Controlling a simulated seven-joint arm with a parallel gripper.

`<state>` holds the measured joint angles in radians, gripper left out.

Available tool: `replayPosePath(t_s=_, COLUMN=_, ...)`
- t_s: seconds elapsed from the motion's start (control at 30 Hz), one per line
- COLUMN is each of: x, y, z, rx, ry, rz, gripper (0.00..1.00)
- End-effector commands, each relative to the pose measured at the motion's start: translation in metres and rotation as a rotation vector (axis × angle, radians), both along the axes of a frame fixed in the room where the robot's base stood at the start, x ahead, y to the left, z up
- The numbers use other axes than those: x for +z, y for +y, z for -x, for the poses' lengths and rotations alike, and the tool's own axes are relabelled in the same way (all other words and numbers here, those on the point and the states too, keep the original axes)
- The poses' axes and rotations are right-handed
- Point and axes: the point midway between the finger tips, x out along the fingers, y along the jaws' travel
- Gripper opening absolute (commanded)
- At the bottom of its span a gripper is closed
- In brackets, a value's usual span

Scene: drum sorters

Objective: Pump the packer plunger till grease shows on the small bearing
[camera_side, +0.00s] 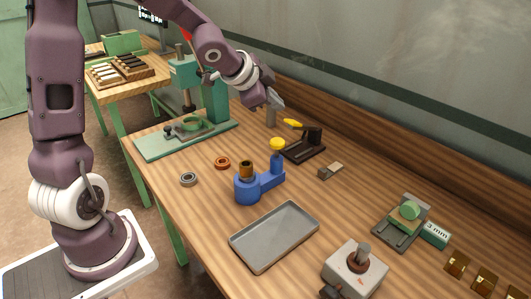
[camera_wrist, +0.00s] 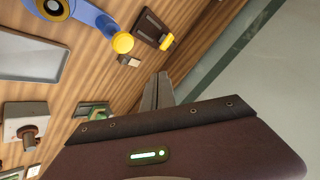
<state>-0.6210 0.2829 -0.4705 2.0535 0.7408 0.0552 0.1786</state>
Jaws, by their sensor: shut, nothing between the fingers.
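The blue packer (camera_side: 248,190) stands on the bench, with a yellow-topped plunger (camera_side: 277,145) on its right arm and a brown-gold cylindrical part (camera_side: 246,169) on its left cup. In the wrist view the yellow knob (camera_wrist: 123,43) and blue arm (camera_wrist: 93,15) show at the top. A grey ring (camera_side: 188,179) and an orange-brown ring (camera_side: 222,162) lie left of the packer; I cannot tell which piece is the small bearing. No grease is discernible. My gripper (camera_side: 271,122) is shut and empty, above and behind the plunger, apart from it. Its fingers (camera_wrist: 157,90) also show in the wrist view.
A dark holder (camera_side: 303,150) with a yellow-handled item (camera_side: 292,123) is close to my gripper. A small grey-brown block (camera_side: 330,170) lies right of the packer, a grey tray (camera_side: 270,255) in front. A green press (camera_side: 215,105) stands at left. The wall is behind.

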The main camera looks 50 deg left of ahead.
Motion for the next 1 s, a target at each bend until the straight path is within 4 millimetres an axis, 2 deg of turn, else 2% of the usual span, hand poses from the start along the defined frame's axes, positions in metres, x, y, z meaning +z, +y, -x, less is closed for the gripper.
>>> replayPosePath(t_s=0.17, x=0.015, y=0.001, z=0.000, rx=0.002, ry=-0.004, rz=-0.005, gripper=0.00)
replayPosePath(t_s=0.5, x=0.013, y=0.000, z=0.000, rx=-0.002, ry=-0.003, rz=-0.005, gripper=0.00)
replayPosePath(t_s=0.8, x=-0.016, y=-0.002, z=0.001, rx=-0.006, ry=-0.001, rz=-0.008, gripper=0.00)
replayPosePath(t_s=1.0, x=-0.047, y=-0.002, z=0.001, rx=-0.006, ry=-0.001, rz=-0.006, gripper=0.00)
